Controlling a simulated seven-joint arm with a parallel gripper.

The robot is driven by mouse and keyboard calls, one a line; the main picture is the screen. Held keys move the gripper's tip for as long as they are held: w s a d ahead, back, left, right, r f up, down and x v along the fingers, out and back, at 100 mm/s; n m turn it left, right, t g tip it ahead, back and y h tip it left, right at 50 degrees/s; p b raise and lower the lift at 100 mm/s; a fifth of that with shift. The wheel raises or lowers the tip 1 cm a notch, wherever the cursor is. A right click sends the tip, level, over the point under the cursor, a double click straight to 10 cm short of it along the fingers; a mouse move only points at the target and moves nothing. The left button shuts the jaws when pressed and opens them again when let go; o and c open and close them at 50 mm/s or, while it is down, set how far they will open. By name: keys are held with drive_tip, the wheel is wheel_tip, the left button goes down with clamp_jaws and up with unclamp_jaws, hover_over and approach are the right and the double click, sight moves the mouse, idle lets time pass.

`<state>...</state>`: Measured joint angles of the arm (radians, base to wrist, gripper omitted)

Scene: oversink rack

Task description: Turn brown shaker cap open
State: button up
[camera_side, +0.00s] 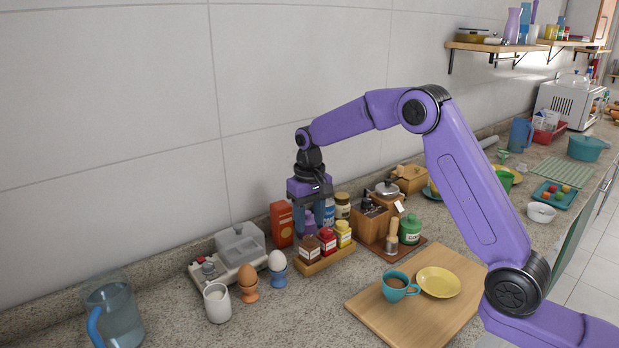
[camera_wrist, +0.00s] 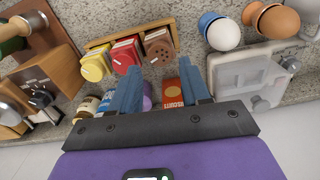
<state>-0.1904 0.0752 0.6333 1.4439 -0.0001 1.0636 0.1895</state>
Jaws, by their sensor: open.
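The brown shaker (camera_side: 310,248) stands upright at the left end of a row in a small wooden rack (camera_side: 326,262). In the wrist view its round brown cap (camera_wrist: 159,53) with dark holes lies just beyond and between my fingertips. My gripper (camera_wrist: 160,66) is open with blue fingers pointing toward the brown cap, and nothing is held. In the side view my gripper (camera_side: 316,212) hangs above and behind the shakers, with the fingers partly hidden. I cannot tell the exact gap to the cap.
A red shaker (camera_side: 328,240) and a yellow shaker (camera_side: 344,233) stand beside the brown one. An orange-red biscuits box (camera_side: 281,224) is close behind left. Eggs in cups (camera_side: 277,268) and a grey-white appliance (camera_side: 235,255) stand left. A wooden block (camera_side: 370,226) is right.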

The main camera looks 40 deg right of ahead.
sight(309, 238)
wheel_tip(309, 238, up, 13)
idle(0.3)
drive_tip(key=shift+s+a+r, duration=0.1)
idle(0.4)
drive_tip(key=s+a+f+n, duration=0.1)
drive_tip(key=s+a+n, duration=0.2)
drive_tip(key=s, duration=0.6)
drive_tip(key=s+a+f+n, duration=0.1)
drive_tip(key=s+a+n, duration=0.25)
drive_tip(key=s, duration=0.55)
drive_tip(key=s+d+f+n, duration=0.2)
drive_tip(key=s+d, duration=0.1)
drive_tip(key=s, duration=0.4)
drive_tip(key=s+d+f+n, duration=0.2)
drive_tip(key=s+d+f, duration=0.1)
drive_tip(key=s, duration=0.5)
drive_tip(key=s+d+f+n, duration=0.2)
drive_tip(key=s+d+n, duration=0.1)
drive_tip(key=s, duration=0.4)
drive_tip(key=shift+s+f, duration=0.25)
